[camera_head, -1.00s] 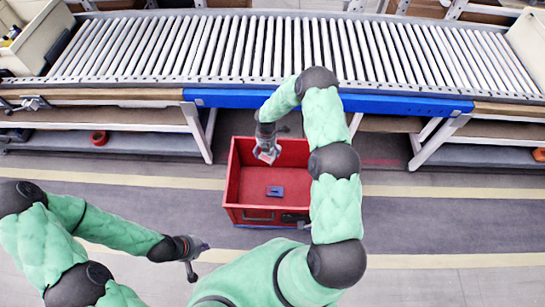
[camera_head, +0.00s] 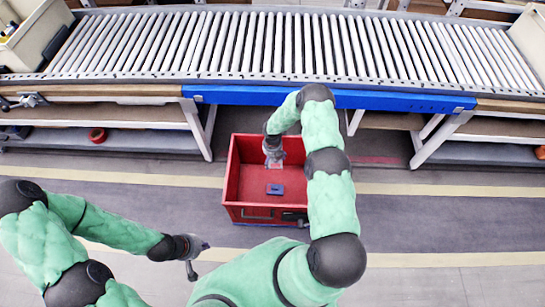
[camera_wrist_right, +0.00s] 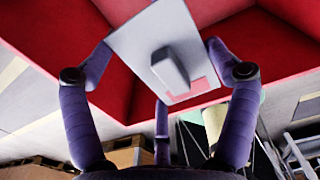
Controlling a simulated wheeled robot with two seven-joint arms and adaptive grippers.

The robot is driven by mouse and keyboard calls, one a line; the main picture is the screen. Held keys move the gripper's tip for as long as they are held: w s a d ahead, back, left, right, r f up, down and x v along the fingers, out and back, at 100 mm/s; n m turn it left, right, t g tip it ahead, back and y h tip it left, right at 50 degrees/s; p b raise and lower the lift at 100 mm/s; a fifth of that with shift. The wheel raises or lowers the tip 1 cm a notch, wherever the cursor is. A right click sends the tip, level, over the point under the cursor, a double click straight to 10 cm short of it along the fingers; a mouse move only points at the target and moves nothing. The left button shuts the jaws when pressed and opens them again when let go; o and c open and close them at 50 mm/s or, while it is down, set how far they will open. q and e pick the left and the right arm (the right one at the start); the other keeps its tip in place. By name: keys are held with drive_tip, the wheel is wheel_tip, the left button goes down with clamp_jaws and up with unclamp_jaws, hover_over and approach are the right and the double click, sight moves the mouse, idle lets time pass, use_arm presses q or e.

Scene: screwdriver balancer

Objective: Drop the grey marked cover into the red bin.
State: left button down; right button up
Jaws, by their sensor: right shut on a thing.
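My right gripper (camera_head: 274,163) is inside the outline of the red bin (camera_head: 232,178), near its back wall. In the right wrist view, its fingers (camera_wrist_right: 163,75) are shut on the grey cover (camera_wrist_right: 135,45). The cover is a flat light-grey plate with a raised block and a pinkish-red mark near one corner. Red bin walls show behind it. In the head view the cover is small and mostly hidden by the gripper. My left gripper (camera_head: 194,262) is at the lower left, away from the bin; its fingers are too small to judge.
A small blue part (camera_head: 275,189) lies on the bin floor. Behind the bin stands a roller conveyor (camera_head: 290,45) with a blue front beam (camera_head: 400,102) and shelves below. A red ring (camera_head: 97,134) sits on the left shelf. The floor beside the bin is clear.

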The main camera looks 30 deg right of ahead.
sight(273, 159)
drive_tip(key=shift+f+b, duration=0.45)
drive_tip(key=shift+f, duration=0.8)
drive_tip(key=o, duration=0.9)
drive_tip(key=shift+r, duration=0.2)
wheel_tip(273, 159, up, 12)
drive_tip(key=shift+f, duration=0.15)
